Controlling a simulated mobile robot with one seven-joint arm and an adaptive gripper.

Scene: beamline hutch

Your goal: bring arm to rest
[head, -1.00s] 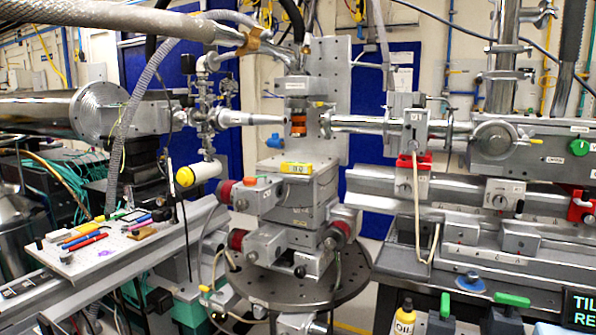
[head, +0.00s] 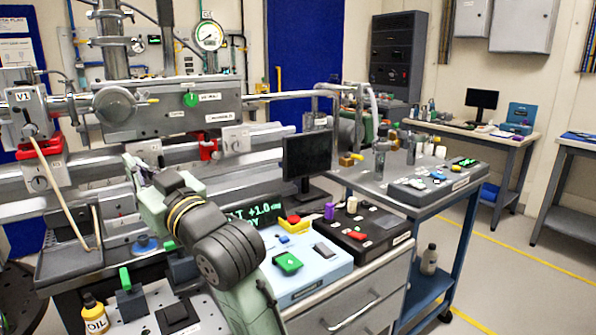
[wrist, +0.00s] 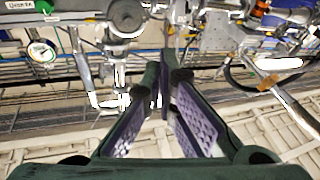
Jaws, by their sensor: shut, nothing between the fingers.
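My arm (head: 215,245) shows in the head view as green links with a dark grey joint, in front of the beamline bench. The arm's end is not clear in the head view. In the wrist view my gripper (wrist: 164,82) has dark fingers with purple ridged inner pads. They converge toward their tips and are shut with nothing between them. The wrist view shows metal beamline parts, a gauge (wrist: 42,51) and pale cable trays beyond the fingers. I see no contact between the fingers and these parts.
An oil bottle (head: 95,314) stands at the lower left. A light blue box (head: 318,268) with a red button and a monitor (head: 307,158) are right of my arm. A blue cart (head: 440,190) stands farther right. Floor (head: 510,270) is clear at the lower right.

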